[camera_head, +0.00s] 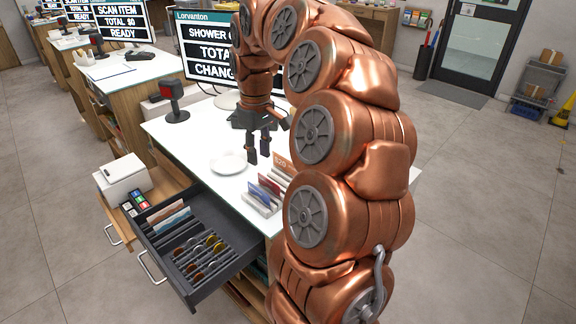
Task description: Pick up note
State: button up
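My gripper (258,149) hangs over the white counter with its dark fingers pointing down. The fingers are apart, and I see nothing between them. An orange-brown slip marked with what looks like "$20" (281,163) stands on the counter just right of and nearer than the gripper; my arm hides part of it. It may be a note. Paper slips that look like notes (168,218) also lie in the back of the open cash drawer (190,291), front left. Coins (208,250) sit in the drawer's slots.
A white round dish (228,162) lies left of the gripper. A white holder with blue and red cards (262,195) stands near the counter's front edge. A black-and-red scanner (173,101) and a monitor (208,48) stand behind. A white printer (122,178) is at left.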

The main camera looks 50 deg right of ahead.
jog(key=m, duration=0.1)
send_over(288, 162)
jog(key=w, duration=0.1)
jog(key=shift+f+p, duration=0.2)
jog(key=shift+p, duration=0.1)
jog(key=f, duration=0.1)
jog(key=f+p, duration=0.1)
jog(key=f, duration=0.1)
jog(key=shift+s+f+p, duration=0.25)
jog(key=shift+f+p, duration=0.05)
jog(key=shift+s+f+p, duration=0.2)
jog(key=shift+f+p, duration=0.55)
jog(key=shift+f, duration=1.25)
grip_shut()
